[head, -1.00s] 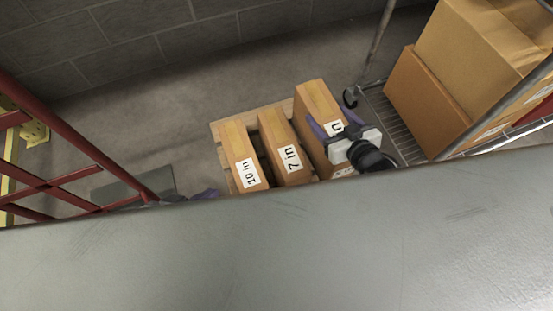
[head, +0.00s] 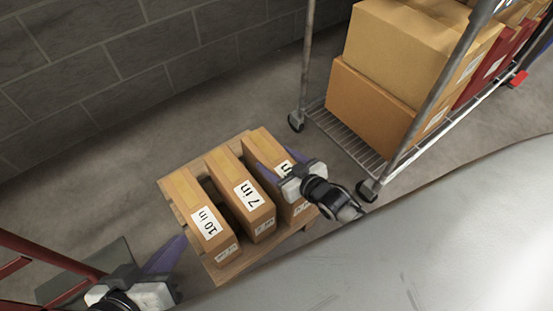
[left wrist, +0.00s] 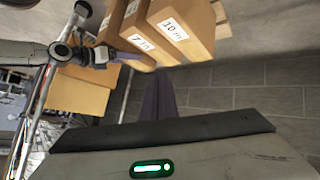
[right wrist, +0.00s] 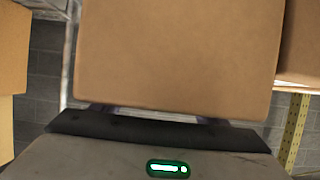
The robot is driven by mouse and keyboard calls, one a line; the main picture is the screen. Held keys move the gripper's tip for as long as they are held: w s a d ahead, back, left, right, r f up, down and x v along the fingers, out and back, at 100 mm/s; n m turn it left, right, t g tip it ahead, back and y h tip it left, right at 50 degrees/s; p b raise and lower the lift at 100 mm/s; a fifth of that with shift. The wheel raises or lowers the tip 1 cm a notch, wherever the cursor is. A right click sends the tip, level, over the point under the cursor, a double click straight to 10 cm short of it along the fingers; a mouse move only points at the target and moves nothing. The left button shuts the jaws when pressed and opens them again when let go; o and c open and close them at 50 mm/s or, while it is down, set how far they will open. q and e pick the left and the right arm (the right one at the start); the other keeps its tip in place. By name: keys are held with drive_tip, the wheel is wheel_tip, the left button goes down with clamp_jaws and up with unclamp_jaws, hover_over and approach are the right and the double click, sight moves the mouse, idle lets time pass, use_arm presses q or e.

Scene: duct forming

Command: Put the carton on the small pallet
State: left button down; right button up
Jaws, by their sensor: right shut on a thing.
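Three tall brown cartons stand side by side over the small wooden pallet (head: 168,190). The left one is the 10 in carton (head: 191,197), the middle one is the 7 in carton (head: 228,172). The right carton (head: 263,143) has a label partly hidden by my right gripper (head: 286,165), which is shut on it from above. That carton fills the right wrist view (right wrist: 178,55); whether its base touches the pallet is hidden. My left gripper (head: 178,243) is shut and empty, left of the pallet. Its fingers show together in the left wrist view (left wrist: 158,98).
A wire-shelf cart (head: 345,140) with large cartons (head: 400,45) stands to the right of the pallet. A red frame (head: 45,252) is at the lower left. A grey block wall (head: 120,70) runs behind, with bare floor before it.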

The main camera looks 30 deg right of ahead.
wheel_tip(320, 180, down, 2)
drive_tip(key=shift+w+f+b, duration=0.15)
drive_tip(key=shift+b, duration=0.45)
use_arm(q)
drive_tip(key=shift+w+d+r+h, duration=0.1)
drive_tip(key=shift+d+r+h, duration=0.3)
drive_tip(key=shift+r, duration=0.45)
use_arm(e)
drive_tip(key=o, duration=2.1)
drive_tip(key=shift+s+f, duration=0.2)
drive_tip(key=shift+f, duration=0.1)
use_arm(q)
drive_tip(key=shift+f, duration=0.1)
use_arm(e)
drive_tip(key=shift+r, duration=0.15)
drive_tip(key=p+v, duration=0.5)
drive_tip(key=v, duration=0.6)
drive_tip(key=shift+s+r, duration=0.1)
drive_tip(key=shift+r, duration=0.05)
use_arm(q)
drive_tip(key=a+f, duration=0.1)
drive_tip(key=a+f+g+y, duration=0.1)
drive_tip(key=s+a+f+y, duration=0.1)
drive_tip(key=f, duration=0.1)
drive_tip(key=shift+f, duration=0.1)
use_arm(e)
drive_tip(key=shift+s+d, duration=0.1)
drive_tip(key=shift+s, duration=0.25)
